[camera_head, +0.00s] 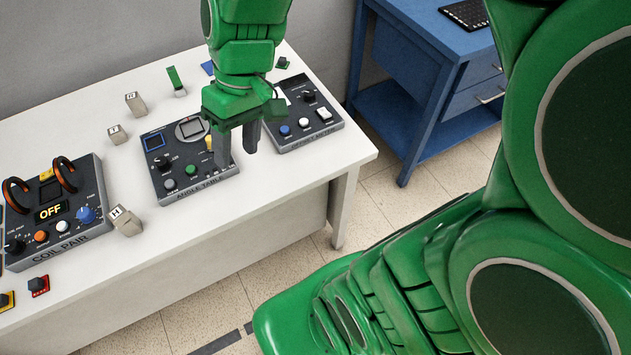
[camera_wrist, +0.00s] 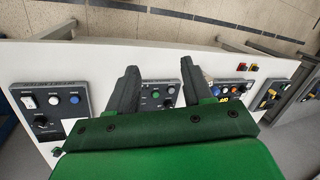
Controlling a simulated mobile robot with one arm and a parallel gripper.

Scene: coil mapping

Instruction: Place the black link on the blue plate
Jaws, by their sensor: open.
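My gripper (camera_head: 237,141) is open, with its two grey fingers pointing down above the right part of the angle table panel (camera_head: 190,160). In the wrist view my gripper (camera_wrist: 160,82) shows nothing held between its fingers. A small blue plate (camera_head: 208,68) lies at the back of the white table, left of my arm and partly hidden by it. A small dark block (camera_head: 283,62) at the back, right of my arm, may be the black link; I cannot tell surely. Dark blocks also sit on a red plate (camera_head: 39,286) and a yellow plate (camera_head: 6,300) at the front left.
The coil pair panel (camera_head: 60,215), reading OFF, stands left on the white table (camera_head: 210,225). Another panel (camera_head: 305,112) stands right. Small pale blocks (camera_head: 124,220) and a green upright piece (camera_head: 175,77) stand about. A blue desk (camera_head: 425,70) is beyond a floor gap.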

